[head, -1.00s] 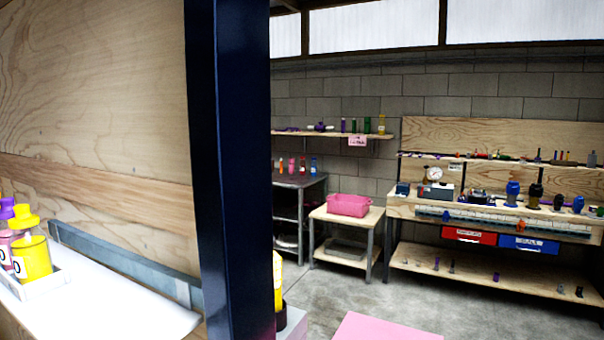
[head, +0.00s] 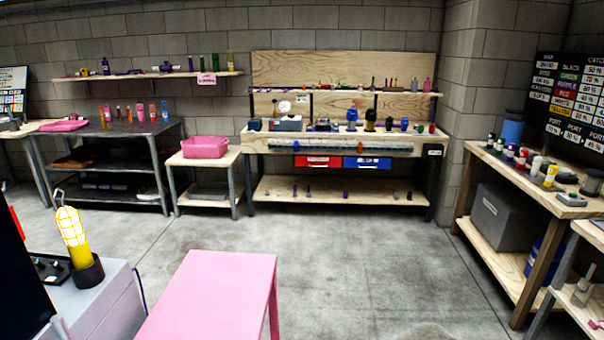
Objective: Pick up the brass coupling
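I cannot make out a brass coupling for certain; the small parts on the wooden workbench (head: 270,140) at the back wall are too small to tell apart. On that bench stand a round gauge (head: 284,107), a dark blue fitting (head: 352,115) and a black and blue fitting (head: 370,117). Several small parts also stand on its lower shelf (head: 270,184). Neither of my grippers is in the head view.
A pink table (head: 210,300) stands close in front, beside a grey cabinet (head: 105,305) with a yellow caged lamp (head: 72,235). A pink bin (head: 205,147) sits on a small side table. A wooden bench (head: 490,160) stands at right. The concrete floor (head: 350,260) between is clear.

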